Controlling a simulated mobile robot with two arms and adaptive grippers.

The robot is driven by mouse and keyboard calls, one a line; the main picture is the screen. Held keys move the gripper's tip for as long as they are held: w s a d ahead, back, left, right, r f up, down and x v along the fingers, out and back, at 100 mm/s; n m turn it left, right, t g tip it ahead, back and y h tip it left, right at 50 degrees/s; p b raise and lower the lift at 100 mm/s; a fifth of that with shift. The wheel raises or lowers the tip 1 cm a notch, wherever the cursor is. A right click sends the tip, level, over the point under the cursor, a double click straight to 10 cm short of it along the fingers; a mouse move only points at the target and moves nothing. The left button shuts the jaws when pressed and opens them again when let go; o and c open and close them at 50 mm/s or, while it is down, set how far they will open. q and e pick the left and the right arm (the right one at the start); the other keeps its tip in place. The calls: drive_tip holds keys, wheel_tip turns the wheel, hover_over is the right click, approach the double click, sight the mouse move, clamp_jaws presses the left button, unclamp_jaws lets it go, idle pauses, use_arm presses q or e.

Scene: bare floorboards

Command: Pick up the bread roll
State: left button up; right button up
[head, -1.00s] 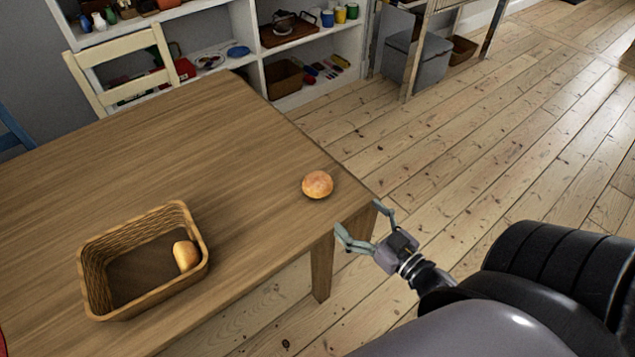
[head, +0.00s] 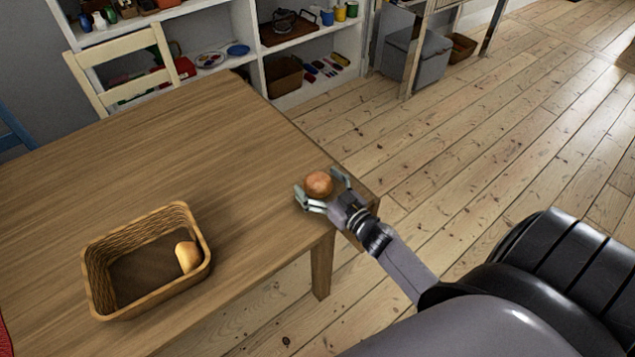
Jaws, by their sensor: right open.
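A round golden-brown bread roll (head: 318,183) sits on the wooden table (head: 190,150) near its right corner. My right gripper (head: 317,190) is open, with one finger on each side of this roll. I cannot tell whether the fingers touch it. Another bread roll (head: 187,256) lies inside the wicker basket (head: 100,250), against its right side. My left gripper is not in view.
The basket stands on the front left part of the table. A cream chair (head: 85,75) is at the far side. White shelves (head: 310,70) with toys and dishes stand behind. The table middle is clear, with bare floorboards to the right.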

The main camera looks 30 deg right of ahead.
drive_tip(key=shift+w, duration=0.25)
drive_tip(key=shift+s, duration=0.1)
drive_tip(key=shift+c, duration=0.6)
drive_tip(key=c, duration=1)
